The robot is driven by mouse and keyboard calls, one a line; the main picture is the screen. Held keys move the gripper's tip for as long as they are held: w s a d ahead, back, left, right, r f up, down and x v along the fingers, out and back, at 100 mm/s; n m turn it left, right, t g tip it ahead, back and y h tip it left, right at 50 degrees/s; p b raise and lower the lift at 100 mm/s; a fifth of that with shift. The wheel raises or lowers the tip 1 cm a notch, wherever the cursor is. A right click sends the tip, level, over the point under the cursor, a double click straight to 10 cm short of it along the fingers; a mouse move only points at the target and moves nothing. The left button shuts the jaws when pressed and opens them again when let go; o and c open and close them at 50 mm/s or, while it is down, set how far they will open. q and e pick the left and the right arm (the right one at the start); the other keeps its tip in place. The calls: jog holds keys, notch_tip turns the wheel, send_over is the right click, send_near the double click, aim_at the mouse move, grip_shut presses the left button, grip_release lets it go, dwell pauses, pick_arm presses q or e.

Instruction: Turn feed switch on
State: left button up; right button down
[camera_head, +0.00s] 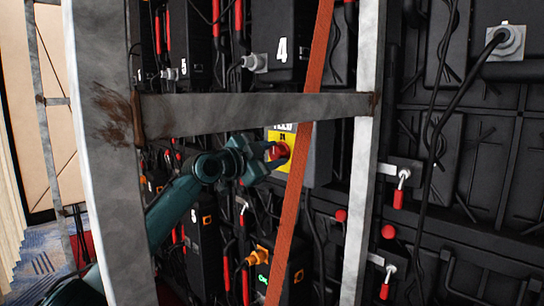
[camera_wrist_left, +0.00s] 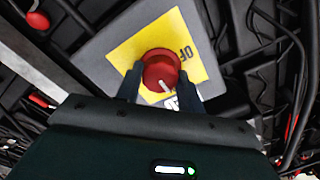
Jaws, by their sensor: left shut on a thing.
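The feed switch is a round red knob (camera_head: 279,151) on a yellow plate (camera_head: 273,136) on a grey box, partly behind an orange strap in the head view. In the left wrist view the red knob (camera_wrist_left: 161,70) has a white pointer mark toward its lower edge, and the yellow plate (camera_wrist_left: 126,50) shows the letters "OF" at its right. My left gripper (camera_head: 272,158) reaches in from the left below the metal crossbar. Its two fingers (camera_wrist_left: 160,88) are shut on the knob, one on each side. My right gripper is in neither view.
A rusty grey metal frame with a crossbar (camera_head: 255,115) and uprights (camera_head: 365,160) stands in front of the wall. An orange strap (camera_head: 306,125) runs diagonally beside the switch. Black panels, cables (camera_head: 447,115) and red-handled latches (camera_head: 399,195) crowd the back.

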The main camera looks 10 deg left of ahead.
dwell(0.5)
pick_arm(q)
jog(key=o, duration=1)
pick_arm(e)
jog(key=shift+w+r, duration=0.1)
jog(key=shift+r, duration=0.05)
pick_arm(q)
jog(key=b+v, duration=0.1)
jog(key=v, duration=1.2)
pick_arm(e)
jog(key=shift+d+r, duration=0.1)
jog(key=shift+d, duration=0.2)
pick_arm(q)
jog(key=shift+s, duration=0.1)
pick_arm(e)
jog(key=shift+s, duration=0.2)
